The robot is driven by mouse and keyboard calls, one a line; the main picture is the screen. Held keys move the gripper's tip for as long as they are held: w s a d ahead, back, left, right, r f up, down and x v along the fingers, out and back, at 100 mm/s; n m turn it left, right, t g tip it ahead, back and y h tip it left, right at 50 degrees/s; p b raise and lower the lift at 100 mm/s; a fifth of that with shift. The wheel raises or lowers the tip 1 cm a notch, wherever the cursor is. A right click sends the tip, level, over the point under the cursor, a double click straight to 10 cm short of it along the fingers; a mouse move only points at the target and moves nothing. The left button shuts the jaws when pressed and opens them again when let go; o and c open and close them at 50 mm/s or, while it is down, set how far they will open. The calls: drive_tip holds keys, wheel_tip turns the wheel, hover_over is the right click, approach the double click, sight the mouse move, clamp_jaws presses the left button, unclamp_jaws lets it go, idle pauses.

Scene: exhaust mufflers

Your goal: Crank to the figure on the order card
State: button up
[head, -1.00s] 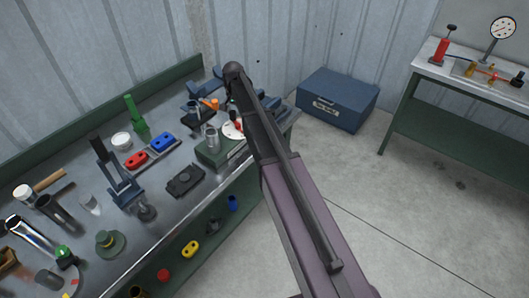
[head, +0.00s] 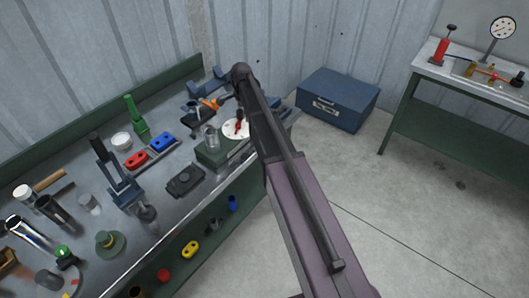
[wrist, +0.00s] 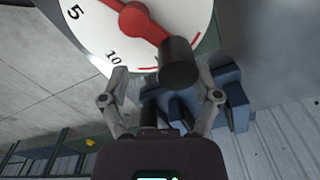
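A white dial (head: 234,129) with a red arm sits on a green box (head: 212,157) at the bench's right end. The wrist view shows the dial face (wrist: 100,30) close up, with the numbers 5 and 10, a red arc and the red crank arm (wrist: 138,20). A dark cylindrical crank handle (wrist: 178,62) stands on the arm's end. My gripper (wrist: 160,78) is open, its fingers spread wide. The handle appears between the fingertips, nearer the right one; I cannot tell whether they touch. In the head view my arm hides the gripper. No order card is readable.
The bench (head: 150,215) holds a clear cup (head: 210,137) beside the dial, a dark flat block (head: 186,181), a toggle clamp (head: 122,185) and red and blue parts (head: 150,151). A blue toolbox (head: 338,100) stands on the floor behind.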

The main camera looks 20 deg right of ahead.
drive_tip(key=shift+s+m, duration=0.2)
drive_tip(key=shift+m, duration=0.2)
drive_tip(key=shift+d+r+p, duration=0.1)
drive_tip(key=shift+r+p, duration=0.35)
wheel_tip(320, 180, up, 13)
drive_tip(key=p, duration=1.3)
drive_tip(key=s+f+n+b, duration=0.3)
drive_tip(key=s+n, duration=0.5)
drive_tip(key=s, duration=0.6)
drive_tip(key=s+f+n+b, duration=0.2)
drive_tip(key=s+n, duration=0.6)
drive_tip(key=s, duration=0.7)
drive_tip(key=shift+f+b, duration=0.4)
drive_tip(key=shift+b, duration=0.05)
drive_tip(key=shift+w, duration=0.1)
wheel_tip(320, 180, up, 6)
drive_tip(key=m+p, duration=0.6)
drive_tip(key=m, duration=0.6)
hover_over(241, 111)
